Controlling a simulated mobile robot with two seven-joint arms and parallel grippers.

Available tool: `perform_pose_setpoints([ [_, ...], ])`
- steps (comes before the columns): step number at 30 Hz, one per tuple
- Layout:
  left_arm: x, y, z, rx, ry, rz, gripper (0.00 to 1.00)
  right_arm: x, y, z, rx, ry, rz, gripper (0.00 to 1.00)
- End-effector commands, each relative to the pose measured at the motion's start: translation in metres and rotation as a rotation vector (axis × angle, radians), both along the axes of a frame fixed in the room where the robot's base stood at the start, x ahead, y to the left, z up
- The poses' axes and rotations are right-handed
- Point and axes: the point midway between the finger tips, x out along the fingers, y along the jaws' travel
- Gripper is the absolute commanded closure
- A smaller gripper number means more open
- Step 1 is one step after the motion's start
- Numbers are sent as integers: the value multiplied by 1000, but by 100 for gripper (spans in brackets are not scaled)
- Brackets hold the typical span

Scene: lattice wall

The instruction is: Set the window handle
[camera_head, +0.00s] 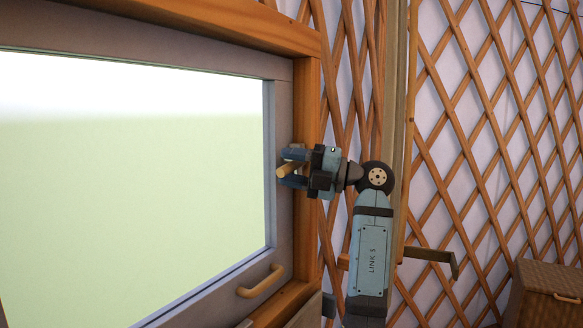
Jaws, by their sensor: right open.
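The window (130,180) fills the left of the head view, with a grey sash (283,225) inside an orange wooden frame (307,90). A tan window handle (287,171) sits on the sash's right side, its free end pointing toward the lower left. My right gripper (284,168) comes from the right with its dark blue fingers apart, one above and one below the handle. Whether a finger touches it I cannot tell. The gripper hides the handle's base. My left gripper is not in view.
A second tan, bar-shaped handle (262,282) is on the sash's lower rail. A wooden lattice wall (490,130) with pale cloth stands at the right. A dark bracket (440,257) juts out behind my right arm. A brown woven box (545,293) stands at the lower right.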

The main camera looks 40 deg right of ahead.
Motion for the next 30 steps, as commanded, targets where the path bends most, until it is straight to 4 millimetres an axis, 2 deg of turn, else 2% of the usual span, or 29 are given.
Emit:
perform_pose_setpoints([
  [4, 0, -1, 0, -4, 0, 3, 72, 0, 0, 0, 0, 0, 0, 54],
  [10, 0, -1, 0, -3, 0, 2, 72, 0, 0, 0, 0, 0, 0, 100],
  [20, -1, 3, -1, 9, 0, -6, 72, 0, -1, -2, -19, -5, -1, 100],
  [30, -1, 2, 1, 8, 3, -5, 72, 1, -4, -10, -192, -71, -2, 100],
])
